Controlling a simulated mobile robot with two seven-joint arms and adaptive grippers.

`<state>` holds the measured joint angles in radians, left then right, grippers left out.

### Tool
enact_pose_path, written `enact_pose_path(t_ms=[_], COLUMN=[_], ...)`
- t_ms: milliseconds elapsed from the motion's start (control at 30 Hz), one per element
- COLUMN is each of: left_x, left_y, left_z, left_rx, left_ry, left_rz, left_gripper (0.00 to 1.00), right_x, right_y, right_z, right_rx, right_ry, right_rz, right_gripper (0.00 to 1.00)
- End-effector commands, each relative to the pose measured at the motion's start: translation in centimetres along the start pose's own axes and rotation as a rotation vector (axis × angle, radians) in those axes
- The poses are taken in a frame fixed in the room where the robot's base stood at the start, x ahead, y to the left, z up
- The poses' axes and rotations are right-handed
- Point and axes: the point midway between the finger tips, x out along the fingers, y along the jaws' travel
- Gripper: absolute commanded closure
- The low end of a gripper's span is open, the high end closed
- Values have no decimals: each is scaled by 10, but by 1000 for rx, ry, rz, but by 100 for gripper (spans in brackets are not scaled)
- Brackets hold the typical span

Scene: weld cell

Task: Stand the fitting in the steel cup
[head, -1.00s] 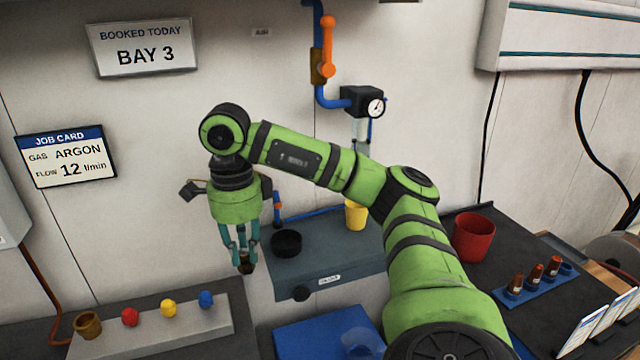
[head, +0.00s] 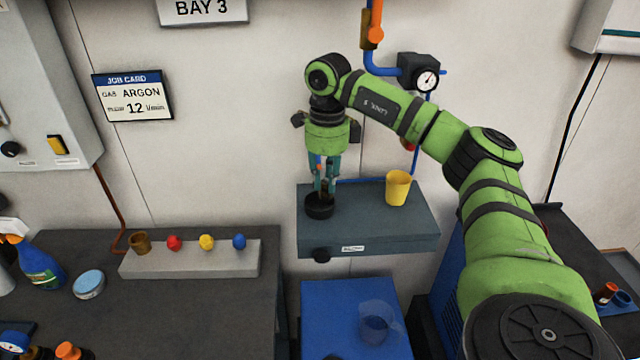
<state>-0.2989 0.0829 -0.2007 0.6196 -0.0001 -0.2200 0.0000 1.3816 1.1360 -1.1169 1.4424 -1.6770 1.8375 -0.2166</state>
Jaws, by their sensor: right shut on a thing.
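My right gripper (head: 326,188) points straight down over the left part of the grey bench unit. It is shut on the fitting (head: 326,193), a small dark brown piece mostly hidden by the fingers. Directly below is a low, round, dark cup (head: 319,211), which looks like the steel cup, on the unit's top. The fingertips and fitting overlap the cup's opening in the head view. I cannot tell whether the fitting touches the cup's floor or hangs just above it. My left gripper is not in view.
A yellow cup (head: 398,188) stands right of the dark cup on the grey unit (head: 368,232). A valve pipe and gauge (head: 427,80) are on the wall behind. At left, a grey block (head: 190,262) carries a brown cup (head: 140,243) and coloured knobs. A clear jug (head: 374,324) stands on a blue surface.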

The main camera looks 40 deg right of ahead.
Motion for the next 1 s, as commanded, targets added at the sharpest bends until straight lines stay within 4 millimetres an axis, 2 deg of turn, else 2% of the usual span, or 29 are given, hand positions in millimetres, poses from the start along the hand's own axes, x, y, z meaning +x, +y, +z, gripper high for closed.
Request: enact_pose_path(t_ms=[33, 100, 300, 467, 700, 1000], left_x=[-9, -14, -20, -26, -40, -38], left_y=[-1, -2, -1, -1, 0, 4], left_z=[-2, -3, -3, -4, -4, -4], left_rx=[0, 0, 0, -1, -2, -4], left_ry=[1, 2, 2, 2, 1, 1], left_rz=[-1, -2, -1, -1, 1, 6], left_gripper=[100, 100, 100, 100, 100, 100], right_x=[2, 10, 23, 33, 63, 68], right_y=[-7, -16, -32, -34, -34, -34], right_z=[7, 14, 27, 28, 28, 28], right_rx=[3, 2, 0, 0, 0, -1], right_ry=[2, 3, 1, 4, 2, 0], right_rz=[5, 3, 2, 2, 2, 1], right_gripper=[100, 100, 100, 100, 100, 100])
